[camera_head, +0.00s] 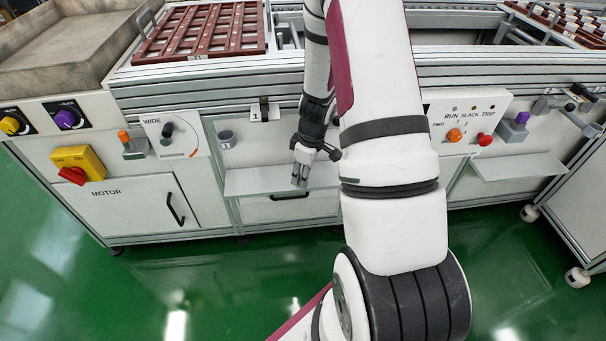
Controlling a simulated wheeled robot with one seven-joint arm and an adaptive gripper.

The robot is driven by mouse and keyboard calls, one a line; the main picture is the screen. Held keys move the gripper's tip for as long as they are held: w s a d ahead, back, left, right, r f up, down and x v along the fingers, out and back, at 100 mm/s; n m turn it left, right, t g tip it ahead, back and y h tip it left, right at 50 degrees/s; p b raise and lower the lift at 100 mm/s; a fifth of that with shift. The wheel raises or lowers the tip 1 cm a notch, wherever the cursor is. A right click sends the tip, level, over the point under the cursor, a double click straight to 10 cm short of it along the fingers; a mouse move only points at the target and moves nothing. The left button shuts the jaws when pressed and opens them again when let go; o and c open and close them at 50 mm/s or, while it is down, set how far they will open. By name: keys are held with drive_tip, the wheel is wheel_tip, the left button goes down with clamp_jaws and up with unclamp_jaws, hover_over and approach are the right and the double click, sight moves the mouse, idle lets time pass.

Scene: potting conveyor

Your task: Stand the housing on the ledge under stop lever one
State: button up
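Stop lever one (264,103) is a small dark lever at the conveyor's front edge, beside a label reading 1. Below it, a pale ledge (258,181) juts from the cabinet front. A small grey round piece with a darker top (227,140) shows above the ledge's left end. It may be the housing; I cannot tell whether it rests on something or is fixed to the panel. My gripper (300,178) points down over the right part of the ledge. Its fingers are close together, too small to show a gap or a held thing. My arm hides the ledge's right end.
A panel marked WIDE (178,136) and an orange-topped switch (128,143) stand left of the ledge. A RUN SLACK TRIP panel (466,122) and another ledge (520,167) are at right. Brown trays (200,36) lie on top. The ledge's left half looks clear.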

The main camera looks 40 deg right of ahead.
drive_tip(key=o, duration=0.4)
drive_tip(key=shift+o, duration=0.2)
wheel_tip(320, 180, up, 12)
drive_tip(key=s+p, duration=0.2)
drive_tip(key=p, duration=0.3)
drive_tip(key=s+a+r+m+y, duration=0.1)
drive_tip(key=s+a+r, duration=0.2)
drive_tip(key=a+r, duration=0.5)
drive_tip(key=s+a+r+m, duration=0.1)
drive_tip(key=s+a+r, duration=0.1)
drive_tip(key=a+r, duration=0.55)
drive_tip(key=s+a+r+m, duration=0.1)
drive_tip(key=s+a+r, duration=0.1)
drive_tip(key=s, duration=0.5)
drive_tip(key=s+a+r+m+h, duration=0.1)
drive_tip(key=s+a+r, duration=0.1)
drive_tip(key=s+r, duration=0.2)
drive_tip(key=s+a+r+m+g, duration=0.1)
drive_tip(key=s+r, duration=0.2)
drive_tip(key=s, duration=0.7)
drive_tip(key=shift+s+a+h, duration=0.3)
drive_tip(key=shift+a+h, duration=0.1)
